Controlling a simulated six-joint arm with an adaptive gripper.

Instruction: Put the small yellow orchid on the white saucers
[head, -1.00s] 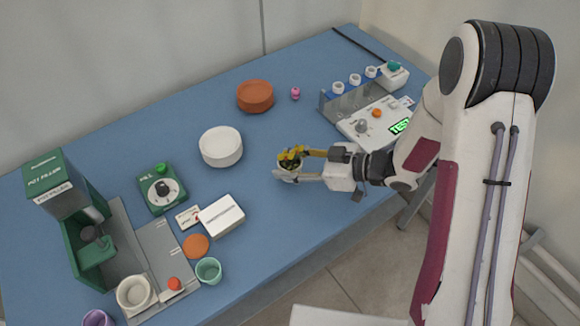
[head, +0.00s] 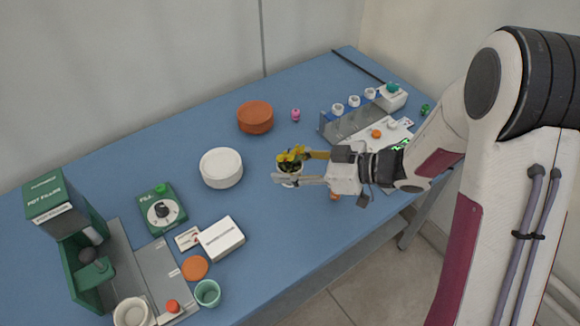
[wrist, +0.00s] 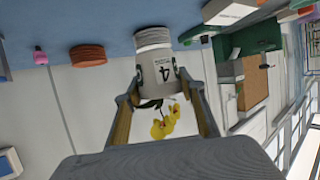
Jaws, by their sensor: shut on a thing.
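The small yellow orchid (head: 291,156) is in my gripper (head: 300,168), which is shut on its white pot. In the wrist view the pot (wrist: 162,72) sits between the two fingers, with a "4" on its label, and the yellow flowers (wrist: 165,122) show below it in the picture. The orchid looks upright and raised above the table. The white saucers (head: 221,168) are a round stack on the blue table, to the left of my gripper and apart from it. The stack also shows behind the pot in the wrist view (wrist: 152,36).
A terracotta saucer stack (head: 255,117) and a pink item (head: 295,115) stand behind. A white box (head: 222,239), green dial box (head: 161,208) and pot filler (head: 70,240) are left. A tester (head: 370,125) is at right. The blue table is clear between orchid and white saucers.

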